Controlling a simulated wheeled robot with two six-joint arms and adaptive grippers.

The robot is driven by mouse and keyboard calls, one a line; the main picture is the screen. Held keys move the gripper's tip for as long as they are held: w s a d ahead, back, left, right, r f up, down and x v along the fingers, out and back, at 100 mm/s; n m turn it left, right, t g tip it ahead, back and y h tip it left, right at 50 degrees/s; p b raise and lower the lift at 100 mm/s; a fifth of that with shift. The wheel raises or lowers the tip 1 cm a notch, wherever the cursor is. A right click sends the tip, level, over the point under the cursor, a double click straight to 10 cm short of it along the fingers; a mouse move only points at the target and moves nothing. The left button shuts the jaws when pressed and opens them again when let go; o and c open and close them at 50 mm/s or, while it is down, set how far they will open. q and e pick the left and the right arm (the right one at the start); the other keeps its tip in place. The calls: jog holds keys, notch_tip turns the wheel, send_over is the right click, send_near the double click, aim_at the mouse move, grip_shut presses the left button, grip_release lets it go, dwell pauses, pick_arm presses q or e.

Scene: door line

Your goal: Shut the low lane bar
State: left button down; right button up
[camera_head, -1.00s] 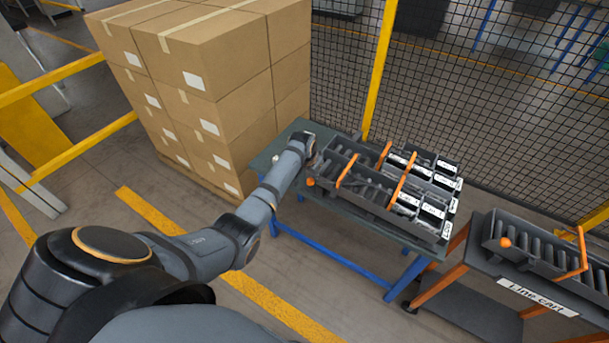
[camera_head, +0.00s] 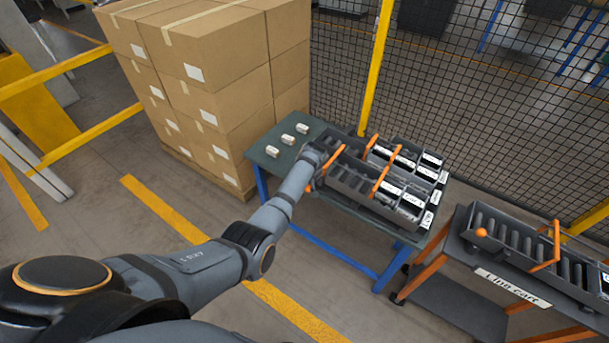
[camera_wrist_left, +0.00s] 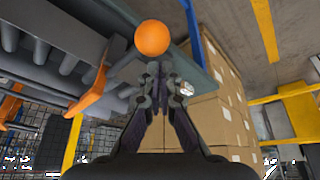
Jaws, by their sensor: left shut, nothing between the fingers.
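On the table (camera_head: 270,152), roller lanes (camera_head: 347,183) carry orange bars; one bar (camera_head: 332,161) crosses the near lane at its left end, and another (camera_head: 384,172) stands farther right. I cannot tell from the pictures which is the low lane bar. In the left wrist view an orange ball knob (camera_wrist_left: 152,38) is just beyond my left gripper (camera_wrist_left: 158,72), and an orange bar (camera_wrist_left: 92,98) is to its left. The gripper is shut and empty; I cannot tell whether its tips touch the knob. In the head view my left arm hides the fingers. My right gripper is not in view.
Stacked cartons (camera_head: 215,75) stand left of the table. Several small white pieces lie at its left end, and black bins (camera_head: 405,205) fill the lanes' right side. A cart (camera_head: 470,262) with its own orange bar (camera_head: 545,246) is at right. Wire mesh (camera_head: 480,100) closes the back.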

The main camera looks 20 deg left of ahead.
pick_arm(q)
jog(key=shift+s+d, duration=0.35)
jog(key=shift+d, duration=0.35)
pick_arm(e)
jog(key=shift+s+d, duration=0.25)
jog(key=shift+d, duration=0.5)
pick_arm(q)
jog(key=shift+f, duration=0.1)
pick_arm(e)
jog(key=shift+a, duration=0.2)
